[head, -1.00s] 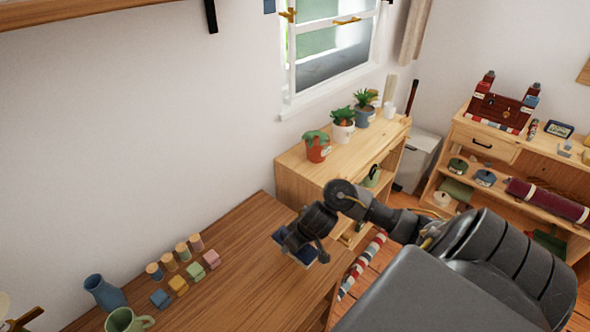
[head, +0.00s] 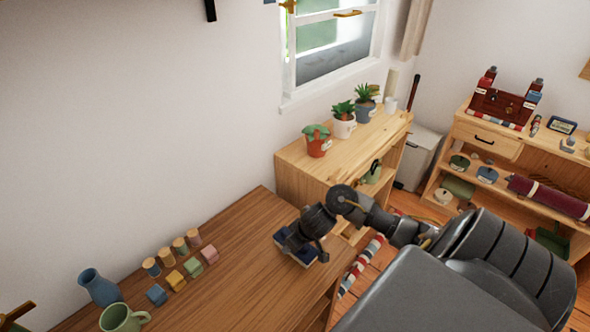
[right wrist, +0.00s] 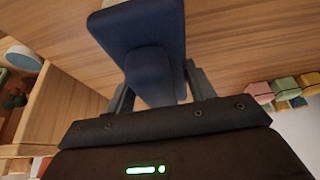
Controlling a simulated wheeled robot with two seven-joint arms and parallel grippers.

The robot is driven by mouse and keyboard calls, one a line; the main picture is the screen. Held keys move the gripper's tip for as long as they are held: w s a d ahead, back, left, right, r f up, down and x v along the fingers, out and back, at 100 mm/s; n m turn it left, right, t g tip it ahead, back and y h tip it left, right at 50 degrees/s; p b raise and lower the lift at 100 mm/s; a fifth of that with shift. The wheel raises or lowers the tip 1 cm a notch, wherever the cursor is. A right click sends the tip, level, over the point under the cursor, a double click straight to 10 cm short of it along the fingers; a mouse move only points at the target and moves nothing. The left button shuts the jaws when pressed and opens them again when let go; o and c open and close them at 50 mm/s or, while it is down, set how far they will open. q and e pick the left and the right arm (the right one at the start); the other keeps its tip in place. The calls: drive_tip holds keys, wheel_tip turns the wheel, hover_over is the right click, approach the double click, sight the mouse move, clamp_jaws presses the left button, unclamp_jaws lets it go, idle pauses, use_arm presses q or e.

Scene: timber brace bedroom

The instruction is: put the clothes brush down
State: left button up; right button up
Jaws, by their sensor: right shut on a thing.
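The clothes brush is a dark blue block, held in my right gripper (head: 299,246) over the right end of the brown wooden tabletop (head: 225,265). In the head view my gripper covers much of the brush (head: 308,258). In the right wrist view the brush (right wrist: 150,60) sits between the two fingers of my gripper (right wrist: 158,85), which are shut on it, with wood grain behind it. I cannot tell whether the brush touches the tabletop.
Several small coloured blocks (head: 178,280) and corks, a blue jug (head: 100,287) and a green mug (head: 122,319) stand on the left part of the tabletop. A light wooden shelf unit (head: 290,180) with potted plants (head: 317,141) adjoins its far end. Bare tabletop lies between.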

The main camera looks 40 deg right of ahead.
drive_tip(key=o, duration=1.1)
drive_tip(key=shift+r+p, duration=0.3)
drive_tip(key=shift+r, duration=0.2)
drive_tip(key=p+v, duration=0.5)
drive_tip(key=v, duration=0.5)
drive_tip(key=shift+s+r, duration=0.45)
drive_tip(key=shift+r, duration=0.1)
drive_tip(key=shift+d, duration=0.1)
